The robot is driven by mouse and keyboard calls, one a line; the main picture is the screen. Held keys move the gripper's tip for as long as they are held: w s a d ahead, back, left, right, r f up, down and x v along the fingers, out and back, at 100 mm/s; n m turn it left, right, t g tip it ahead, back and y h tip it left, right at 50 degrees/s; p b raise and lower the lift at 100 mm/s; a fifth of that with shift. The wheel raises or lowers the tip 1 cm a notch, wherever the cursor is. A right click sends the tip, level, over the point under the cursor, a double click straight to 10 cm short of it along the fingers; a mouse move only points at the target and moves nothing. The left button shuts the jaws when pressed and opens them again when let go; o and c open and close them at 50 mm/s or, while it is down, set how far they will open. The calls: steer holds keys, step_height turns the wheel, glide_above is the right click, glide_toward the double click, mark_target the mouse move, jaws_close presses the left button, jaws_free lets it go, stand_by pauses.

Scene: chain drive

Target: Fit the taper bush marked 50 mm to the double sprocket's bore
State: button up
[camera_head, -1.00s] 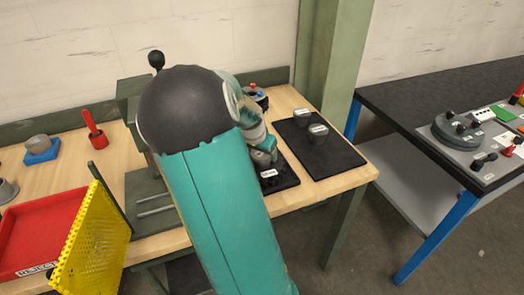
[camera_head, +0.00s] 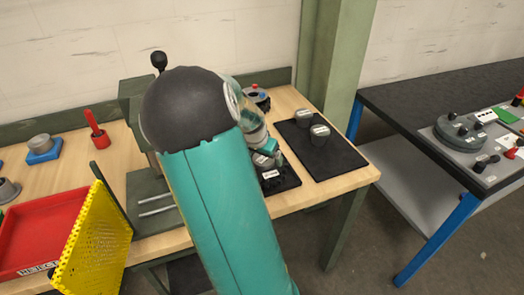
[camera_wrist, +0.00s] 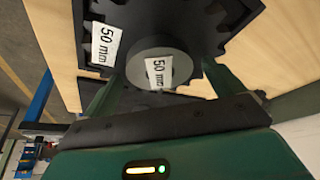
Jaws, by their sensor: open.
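The double sprocket is a dark toothed piece with a white "50 mm" label (camera_wrist: 105,45) in the wrist view. In the head view it is a dark block (camera_head: 283,182) at the bench's front edge, partly behind my arm. A grey bush (camera_wrist: 160,70) marked "50 mm" sits at the sprocket's middle, and its top also shows in the head view (camera_head: 262,160). How deep it sits in the bore, I cannot tell. My gripper (camera_wrist: 168,88) is open, its two fingers on either side of the bush. It also shows in the head view (camera_head: 272,154).
Two more grey bushes (camera_head: 320,135) with white labels stand on a black mat (camera_head: 345,160) to the right. A red reject tray (camera_head: 40,230) and a yellow perforated panel (camera_head: 95,245) are at left. A red-topped part (camera_head: 256,97) stands behind my gripper.

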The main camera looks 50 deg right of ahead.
steer(key=v, duration=1.3)
steer(key=shift+a+r, duration=0.15)
steer(key=shift+r, duration=0.2)
steer(key=shift+a, duration=0.1)
steer(key=a+r+n+t+y, duration=0.2)
steer(key=a+n, duration=0.2)
steer(key=a, duration=0.7)
steer(key=a+r+n+t+y, duration=0.15)
steer(key=a+n, duration=0.25)
steer(key=a, duration=0.6)
steer(key=s+a+n, duration=0.3)
steer(key=a+n, duration=0.1)
steer(key=a, duration=0.3)
steer(key=s+a+r+n+t, duration=0.1)
steer(key=s+a+n, duration=0.3)
steer(key=a, duration=0.4)
steer(key=shift+r+y, duration=0.3)
steer(key=shift+y, duration=0.15)
steer(key=shift+t, duration=0.25)
